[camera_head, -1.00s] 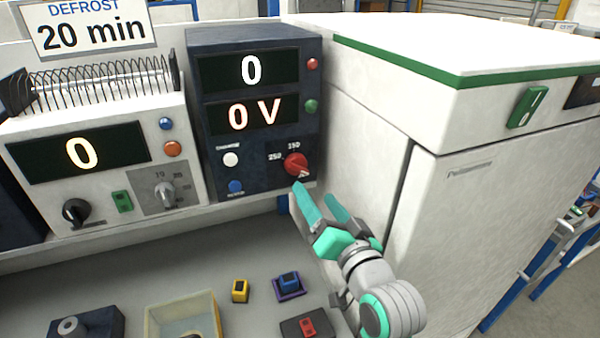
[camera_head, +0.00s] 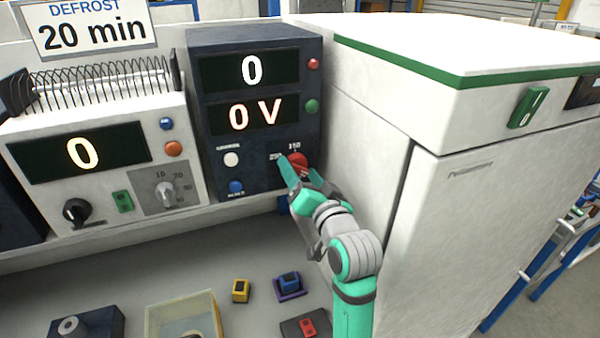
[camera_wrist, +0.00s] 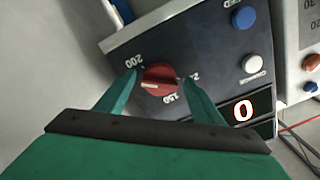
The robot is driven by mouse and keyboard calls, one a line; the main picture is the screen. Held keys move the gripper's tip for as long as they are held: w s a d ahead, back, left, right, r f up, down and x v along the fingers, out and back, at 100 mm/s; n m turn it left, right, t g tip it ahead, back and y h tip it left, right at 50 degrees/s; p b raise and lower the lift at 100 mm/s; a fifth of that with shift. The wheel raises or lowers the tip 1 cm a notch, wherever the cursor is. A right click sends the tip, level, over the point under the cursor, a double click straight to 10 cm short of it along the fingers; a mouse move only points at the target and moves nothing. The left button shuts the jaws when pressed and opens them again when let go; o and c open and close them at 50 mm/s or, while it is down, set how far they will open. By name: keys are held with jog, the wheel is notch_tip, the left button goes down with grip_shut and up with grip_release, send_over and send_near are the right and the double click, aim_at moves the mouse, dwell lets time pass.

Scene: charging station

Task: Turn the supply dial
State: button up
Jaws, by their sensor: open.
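The red supply dial (camera_head: 298,162) is on the lower right of the dark blue supply unit (camera_head: 262,52), whose displays read 0 and 0 V. My gripper (camera_head: 297,168) is at the dial, with its teal fingers open. In the wrist view the dial (camera_wrist: 160,78) lies between the two fingertips (camera_wrist: 158,82), one on each side. I cannot tell whether the fingers touch it. Labels 200 and 150 show near the dial there, and a third label is partly hidden by a finger. In the head view the gripper covers part of the dial.
A white cabinet (camera_head: 366,110) stands close on the right of the unit. A white device with a coil and a 0 display (camera_head: 82,152) is on the left. The bench below holds a tray (camera_head: 152,322), a yellow block (camera_head: 240,290) and a blue block (camera_head: 289,280).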

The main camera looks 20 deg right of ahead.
jog(key=c, duration=1)
jog(key=shift+c, duration=0.2)
jog(key=shift+n, duration=0.3)
jog(key=n, duration=1)
jog(key=shift+d, duration=0.1)
jog(key=o, duration=1)
